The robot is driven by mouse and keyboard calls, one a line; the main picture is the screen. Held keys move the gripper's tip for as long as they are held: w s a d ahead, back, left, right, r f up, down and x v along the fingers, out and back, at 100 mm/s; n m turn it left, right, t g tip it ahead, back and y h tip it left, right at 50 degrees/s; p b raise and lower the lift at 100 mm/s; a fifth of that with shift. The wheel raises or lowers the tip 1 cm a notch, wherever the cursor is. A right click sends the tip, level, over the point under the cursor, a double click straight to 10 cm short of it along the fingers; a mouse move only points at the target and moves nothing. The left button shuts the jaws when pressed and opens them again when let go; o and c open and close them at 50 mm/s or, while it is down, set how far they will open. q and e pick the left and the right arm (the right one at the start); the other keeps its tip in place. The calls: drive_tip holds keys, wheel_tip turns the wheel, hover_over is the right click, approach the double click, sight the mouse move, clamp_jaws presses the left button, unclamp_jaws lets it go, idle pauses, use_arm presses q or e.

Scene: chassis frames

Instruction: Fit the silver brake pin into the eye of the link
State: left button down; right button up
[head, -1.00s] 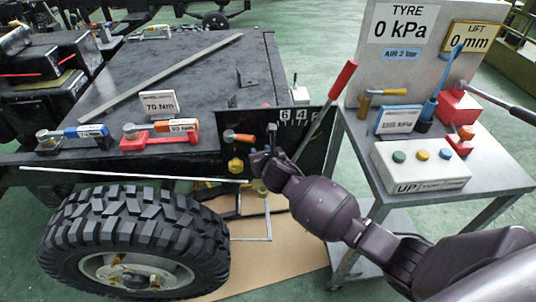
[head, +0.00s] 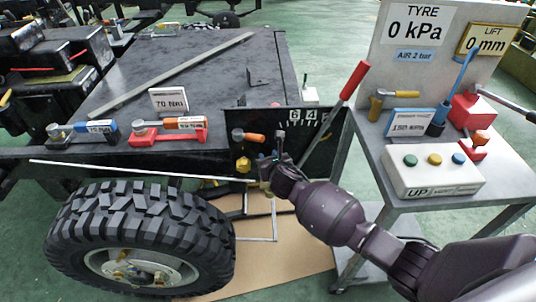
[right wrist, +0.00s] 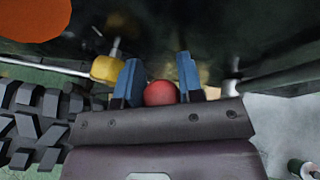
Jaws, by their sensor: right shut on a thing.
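My right gripper (head: 272,168) is in front of the black panel (head: 258,120) beside the tyre. In the right wrist view, its two blue fingers (right wrist: 160,82) are on either side of a round red end (right wrist: 160,94), and they are shut on it. The rest of that held thing is hidden, so I cannot tell whether it is the silver pin. A short grey upright piece (head: 280,142) shows just above the gripper. I cannot make out the link's eye. My left gripper is out of view.
A yellow knob (head: 243,165) is just left of the gripper; it also shows in the wrist view (right wrist: 105,69). A long red-handled lever (head: 348,85) rises close on the right. The tyre (head: 140,235) is at lower left, and a grey trolley (head: 372,165) is at right.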

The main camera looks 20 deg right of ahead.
drive_tip(key=shift+f+b, duration=0.65)
drive_tip(key=shift+f, duration=1)
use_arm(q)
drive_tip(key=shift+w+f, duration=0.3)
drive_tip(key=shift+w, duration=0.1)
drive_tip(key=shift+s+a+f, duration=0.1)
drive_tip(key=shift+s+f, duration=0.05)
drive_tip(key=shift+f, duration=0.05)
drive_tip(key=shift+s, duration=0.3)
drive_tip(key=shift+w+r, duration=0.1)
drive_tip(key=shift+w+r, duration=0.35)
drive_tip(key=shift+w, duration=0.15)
